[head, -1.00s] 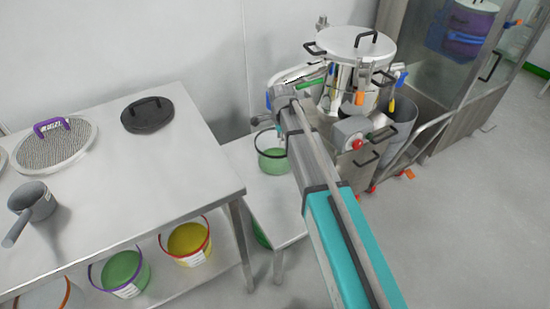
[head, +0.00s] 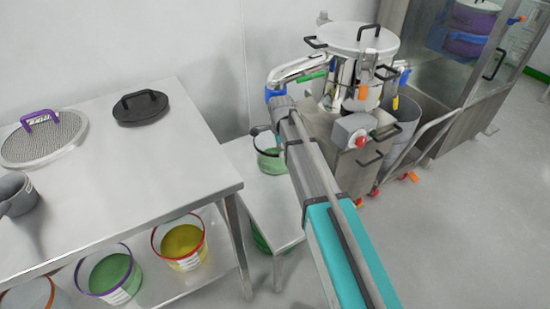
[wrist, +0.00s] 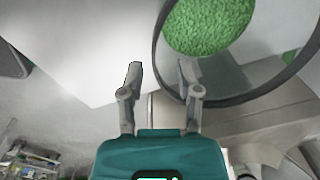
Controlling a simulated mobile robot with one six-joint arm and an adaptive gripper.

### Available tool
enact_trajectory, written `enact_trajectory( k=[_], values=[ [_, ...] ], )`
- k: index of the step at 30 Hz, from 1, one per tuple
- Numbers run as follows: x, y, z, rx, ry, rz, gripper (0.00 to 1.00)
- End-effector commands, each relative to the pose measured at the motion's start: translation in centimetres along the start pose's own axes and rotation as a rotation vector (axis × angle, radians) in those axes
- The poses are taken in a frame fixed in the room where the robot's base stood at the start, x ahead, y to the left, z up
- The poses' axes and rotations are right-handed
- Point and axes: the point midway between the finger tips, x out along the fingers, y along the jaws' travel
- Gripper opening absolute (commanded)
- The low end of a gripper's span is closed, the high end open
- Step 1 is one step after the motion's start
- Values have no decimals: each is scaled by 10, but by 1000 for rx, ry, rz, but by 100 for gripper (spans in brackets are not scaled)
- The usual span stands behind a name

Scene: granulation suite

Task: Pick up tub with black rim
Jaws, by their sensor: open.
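The tub with the black rim (head: 271,162) stands on the low white bench, partly hidden by my arm in the head view. It is see-through and holds green granules. In the wrist view the tub (wrist: 232,76) fills the upper right, with its dark rim curving down past my fingers. My gripper (wrist: 160,68) is open and empty. In that picture the rim's left edge passes between the two fingertips, and the right finger overlaps the tub. I cannot tell the height gap or whether they touch. The gripper's fingers are hidden in the head view.
A steel table (head: 120,180) stands left, with a black lid (head: 140,107), a mesh disc (head: 42,140) and a grey scoop (head: 16,192). Tubs with purple (head: 108,275) and red (head: 180,243) rims sit on its lower shelf. A steel machine (head: 352,150) stands right of my arm.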

Motion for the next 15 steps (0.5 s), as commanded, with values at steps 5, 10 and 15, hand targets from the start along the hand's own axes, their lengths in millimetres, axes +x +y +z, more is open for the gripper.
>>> enact_trajectory(
  k=[5, 10, 15],
  values=[
    [1, 0, 0, 0, 0, 0, 44],
    [1, 0, 0, -1, 0, 0, 44],
    [4, 0, 1, -1, 0, 0, 44]
  ],
)
